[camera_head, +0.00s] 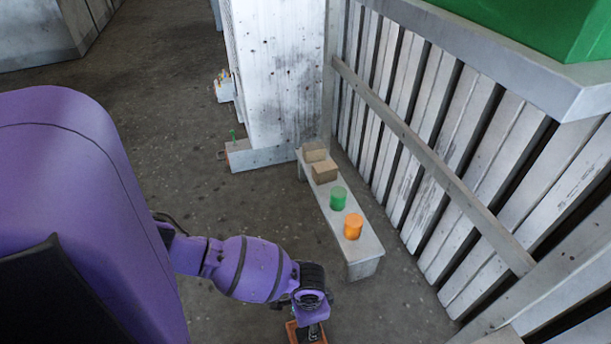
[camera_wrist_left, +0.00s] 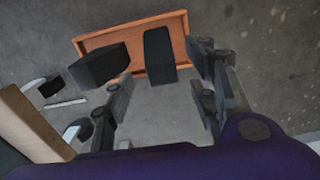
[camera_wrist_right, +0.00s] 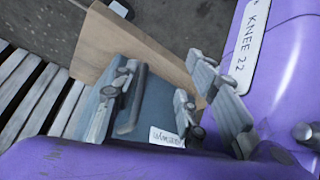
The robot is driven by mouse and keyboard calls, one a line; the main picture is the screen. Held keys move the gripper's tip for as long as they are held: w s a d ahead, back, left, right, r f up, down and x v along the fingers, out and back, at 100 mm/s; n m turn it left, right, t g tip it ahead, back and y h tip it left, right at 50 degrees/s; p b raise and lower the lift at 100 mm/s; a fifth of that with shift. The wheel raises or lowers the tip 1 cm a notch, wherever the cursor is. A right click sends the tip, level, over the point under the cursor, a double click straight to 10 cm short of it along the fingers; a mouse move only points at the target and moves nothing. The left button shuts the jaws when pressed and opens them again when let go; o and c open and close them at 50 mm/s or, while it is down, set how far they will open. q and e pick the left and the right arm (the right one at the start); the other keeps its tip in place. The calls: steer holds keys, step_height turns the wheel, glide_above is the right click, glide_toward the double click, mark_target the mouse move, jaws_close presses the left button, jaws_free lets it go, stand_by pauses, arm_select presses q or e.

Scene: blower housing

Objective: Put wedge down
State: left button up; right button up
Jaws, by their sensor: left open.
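A dark wedge-like block (camera_wrist_left: 158,55) stands at the orange-brown tray (camera_wrist_left: 122,32) in the left wrist view, ahead of and between my left fingers. My left gripper (camera_wrist_left: 163,75) is open, its fingers apart. A second dark block (camera_wrist_left: 98,66) overlaps the tray's left side; I cannot tell which block is the wedge. In the head view my left gripper (camera_head: 312,328) is low over the tray (camera_head: 291,331), which is mostly hidden. My right gripper (camera_wrist_right: 160,72) is open in the right wrist view, over a blue-grey object (camera_wrist_right: 150,95) with a dark handle and white label.
A grey bench (camera_head: 362,262) holds an orange cylinder (camera_head: 353,227), a green cylinder (camera_head: 338,198) and brown boxes (camera_head: 324,171). A slatted wall (camera_head: 440,150) runs behind it. A wooden block (camera_wrist_right: 130,50) is near my right gripper.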

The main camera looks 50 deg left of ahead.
arm_select(q)
steer(key=shift+r+p, duration=0.5)
steer(key=shift+r, duration=1.05)
steer(key=shift+s, duration=0.1)
